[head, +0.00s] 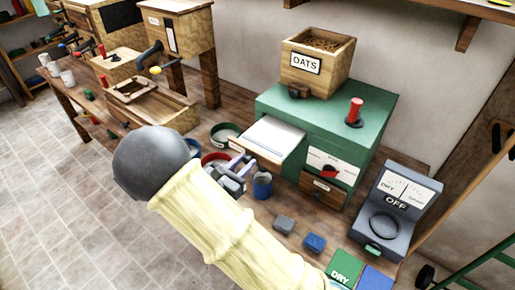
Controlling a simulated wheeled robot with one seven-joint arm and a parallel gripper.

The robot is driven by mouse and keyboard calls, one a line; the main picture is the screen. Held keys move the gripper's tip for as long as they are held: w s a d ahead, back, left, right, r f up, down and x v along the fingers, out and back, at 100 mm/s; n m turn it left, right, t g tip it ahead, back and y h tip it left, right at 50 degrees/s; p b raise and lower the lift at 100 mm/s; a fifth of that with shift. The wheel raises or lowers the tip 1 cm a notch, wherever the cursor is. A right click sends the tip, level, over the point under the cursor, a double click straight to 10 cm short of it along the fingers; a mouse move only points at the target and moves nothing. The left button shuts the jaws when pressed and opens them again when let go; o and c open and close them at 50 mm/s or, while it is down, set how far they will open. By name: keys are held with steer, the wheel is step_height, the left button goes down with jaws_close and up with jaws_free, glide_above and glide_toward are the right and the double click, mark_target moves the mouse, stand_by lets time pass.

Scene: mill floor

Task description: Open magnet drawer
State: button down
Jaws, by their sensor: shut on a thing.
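A green mill housing (340,112) stands on the wooden bench against the wall. A wooden drawer with a white top face (274,136) sticks out of its left side, and I take it as the magnet drawer; its small front label is too small to read. My grey gripper (243,166) is at the front of this drawer and is shut on it. The exact grip is partly hidden by the gripper and my arm. A smaller wooden drawer (321,187) sits low in the housing's front.
A wooden OATS hopper (314,65) tops the housing, beside a red-handled knob (355,112). A blue cup (262,186), a green-rimmed bowl (225,134), and grey and blue blocks (314,243) stand close by. A grey meter reading OFF (397,207) is at right.

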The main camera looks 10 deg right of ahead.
steer(key=shift+v, duration=1.6)
steer(key=shift+w, duration=0.1)
steer(key=c, duration=1.1)
jaws_free()
steer(key=shift+c, duration=0.2)
steer(key=b+v, duration=0.2)
steer(key=v, duration=1.5)
steer(key=shift+b, duration=0.3)
steer(key=shift+a, duration=0.1)
